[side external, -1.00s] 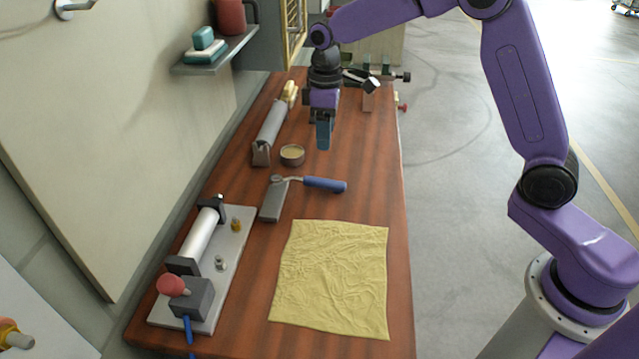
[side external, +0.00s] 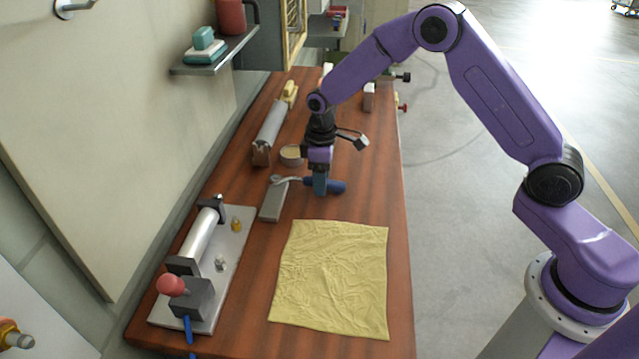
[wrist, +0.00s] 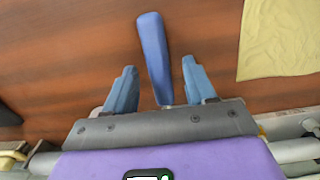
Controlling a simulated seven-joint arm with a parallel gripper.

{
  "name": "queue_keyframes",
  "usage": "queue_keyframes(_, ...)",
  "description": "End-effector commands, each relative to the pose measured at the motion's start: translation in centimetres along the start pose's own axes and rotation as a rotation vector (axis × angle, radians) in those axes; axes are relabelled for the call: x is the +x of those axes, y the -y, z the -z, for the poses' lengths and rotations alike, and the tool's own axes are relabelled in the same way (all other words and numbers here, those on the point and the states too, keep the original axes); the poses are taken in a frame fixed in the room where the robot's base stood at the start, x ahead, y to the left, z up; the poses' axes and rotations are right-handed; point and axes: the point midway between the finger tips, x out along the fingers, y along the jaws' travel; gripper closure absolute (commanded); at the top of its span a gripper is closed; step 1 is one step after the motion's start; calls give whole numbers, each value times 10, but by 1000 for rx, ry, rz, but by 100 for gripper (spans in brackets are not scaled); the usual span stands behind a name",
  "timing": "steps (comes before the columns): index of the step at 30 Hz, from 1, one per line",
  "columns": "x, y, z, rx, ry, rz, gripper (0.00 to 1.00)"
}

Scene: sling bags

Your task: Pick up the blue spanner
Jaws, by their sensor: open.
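In the wrist view the blue handle (wrist: 153,50) lies between the two open blue fingers of my gripper (wrist: 159,72), with a gap on each side. The tool's grey head is out of the wrist view.
A yellow cloth (side external: 332,280) lies in front of the tool. A grey base plate with a roller and red knob (side external: 170,285) stands at the left. A small round bowl (side external: 291,156) and a grey cylinder (side external: 270,126) are behind.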

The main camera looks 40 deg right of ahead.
Motion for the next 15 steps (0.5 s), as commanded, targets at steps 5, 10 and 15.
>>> queue_keyframes(5, 11, 0, 0, 0, -1, 0, 45)
queue_keyframes(10, 11, 0, 0, 0, -1, -1, 45)
queue_keyframes(15, 11, 0, 0, 0, -1, 0, 90)
